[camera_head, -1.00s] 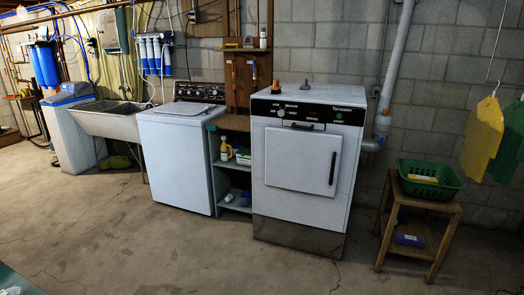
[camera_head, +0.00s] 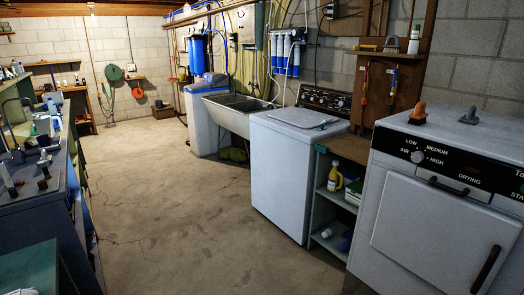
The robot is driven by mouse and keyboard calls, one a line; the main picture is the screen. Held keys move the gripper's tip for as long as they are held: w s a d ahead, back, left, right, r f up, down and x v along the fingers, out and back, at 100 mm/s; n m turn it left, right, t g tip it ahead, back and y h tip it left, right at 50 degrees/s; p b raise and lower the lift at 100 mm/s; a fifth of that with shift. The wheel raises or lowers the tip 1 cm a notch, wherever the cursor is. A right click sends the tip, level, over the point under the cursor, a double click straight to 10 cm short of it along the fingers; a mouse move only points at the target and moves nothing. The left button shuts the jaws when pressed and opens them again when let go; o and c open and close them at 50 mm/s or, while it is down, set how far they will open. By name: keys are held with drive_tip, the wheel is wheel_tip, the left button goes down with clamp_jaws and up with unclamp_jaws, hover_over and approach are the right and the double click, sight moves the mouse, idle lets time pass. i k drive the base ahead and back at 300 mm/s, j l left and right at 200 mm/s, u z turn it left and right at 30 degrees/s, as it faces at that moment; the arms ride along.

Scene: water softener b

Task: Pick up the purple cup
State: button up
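I cannot make out a purple cup in the head view. Small items on the dark workbench (camera_head: 40,190) at the left are too small to tell apart. The top of the white dryer (camera_head: 455,140) at the right holds a small orange-brown object (camera_head: 418,112) and a small grey object (camera_head: 470,114), neither of them purple. My gripper is not in view.
A white washer (camera_head: 280,185) stands beside a shelf unit (camera_head: 325,195) holding a yellow bottle (camera_head: 335,178). A sink (camera_head: 235,115) and a blue filter (camera_head: 197,58) are farther back. The concrete floor (camera_head: 170,200) between workbench and washer is clear.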

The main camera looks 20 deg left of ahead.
sight(44, 140)
drive_tip(key=i+j+u, duration=0.3)
drive_tip(key=u, duration=0.15)
drive_tip(key=i+j+u, duration=0.1)
drive_tip(key=i+u, duration=0.8)
drive_tip(key=i+l+u, duration=0.15)
drive_tip(key=i+u, duration=0.3)
drive_tip(key=i, duration=2.05)
drive_tip(key=i+j+u, duration=0.1)
drive_tip(key=i+j, duration=0.2)
drive_tip(key=i, duration=0.2)
drive_tip(key=i+j+u, duration=0.15)
drive_tip(key=i, duration=0.35)
drive_tip(key=i+j+u, duration=0.1)
drive_tip(key=i+j, duration=0.2)
drive_tip(key=i, duration=0.25)
